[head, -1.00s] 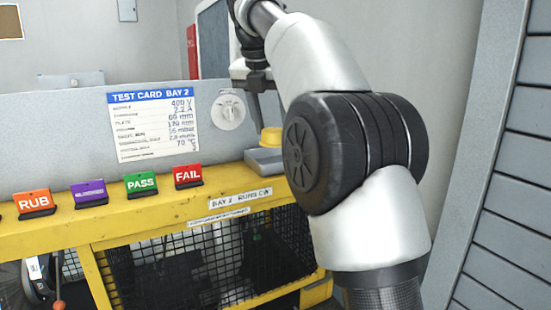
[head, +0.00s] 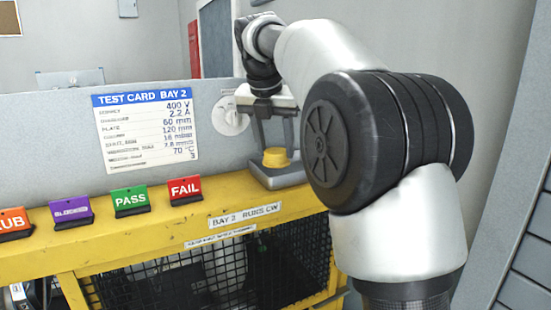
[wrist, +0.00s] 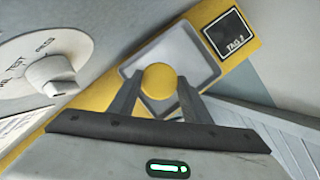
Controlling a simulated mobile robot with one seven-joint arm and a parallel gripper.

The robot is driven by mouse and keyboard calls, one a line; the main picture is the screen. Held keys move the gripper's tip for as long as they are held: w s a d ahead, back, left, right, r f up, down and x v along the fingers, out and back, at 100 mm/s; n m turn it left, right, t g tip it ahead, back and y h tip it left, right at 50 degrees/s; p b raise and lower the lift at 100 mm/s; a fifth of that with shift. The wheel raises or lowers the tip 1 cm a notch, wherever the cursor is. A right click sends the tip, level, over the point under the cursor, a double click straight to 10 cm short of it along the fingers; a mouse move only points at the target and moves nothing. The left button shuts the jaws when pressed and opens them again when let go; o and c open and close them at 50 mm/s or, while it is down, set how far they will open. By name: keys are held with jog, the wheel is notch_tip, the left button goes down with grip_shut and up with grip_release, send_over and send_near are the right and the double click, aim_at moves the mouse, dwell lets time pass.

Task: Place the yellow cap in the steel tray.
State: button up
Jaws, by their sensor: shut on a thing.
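The yellow cap (head: 275,158) is between the two fingers of my gripper (head: 276,150), which is shut on it. The steel tray (head: 287,181) is a shallow grey tray on the right end of the yellow ledge. The cap is at the tray, over or inside its near part; I cannot tell whether it touches the floor of the tray. In the wrist view the cap (wrist: 158,81) sits between the fingertips (wrist: 159,88), and the tray (wrist: 193,45) shows behind it.
Coloured tags stand along the yellow ledge (head: 150,218), including PASS (head: 130,201) and FAIL (head: 185,190). A test card (head: 146,130) and a dial (head: 230,116) are on the grey panel behind. A dark tag plate (wrist: 231,34) lies beside the tray. Mesh guards the front below.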

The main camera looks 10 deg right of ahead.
aim_at(274, 152)
jog(key=shift+f, duration=1.55)
jog(key=o, duration=1.1)
jog(key=shift+f, duration=0.1)
jog(key=shift+o, duration=0.2)
